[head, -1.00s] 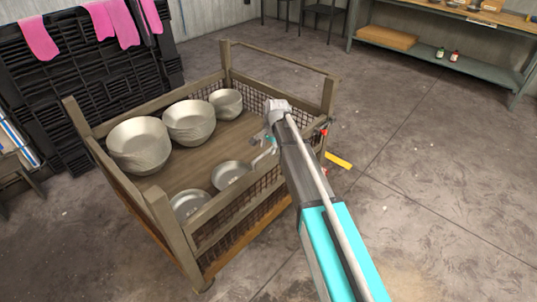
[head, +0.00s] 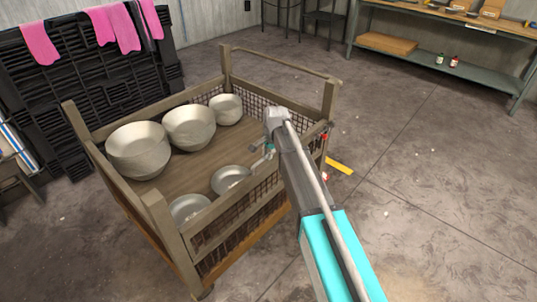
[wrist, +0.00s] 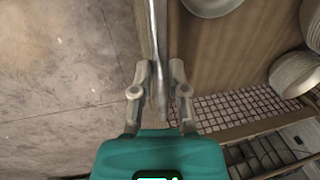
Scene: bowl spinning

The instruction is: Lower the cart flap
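The wooden-framed cart (head: 158,215) stands in the middle of the head view. Its flap (head: 235,207), a rail over wire mesh, is on the near right side and looks upright. My gripper (head: 266,150) is at the right part of the flap's top edge. In the wrist view the flap's rail (wrist: 158,45) runs between the two fingers of my gripper (wrist: 160,72). The fingers are drawn in and appear to touch the rail on both sides. My arm hides the flap's right end in the head view.
A black rack with pink gloves (head: 105,25) stands behind left, a workbench (head: 450,65) at the back right. A yellow object (head: 340,165) lies right of the cart.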

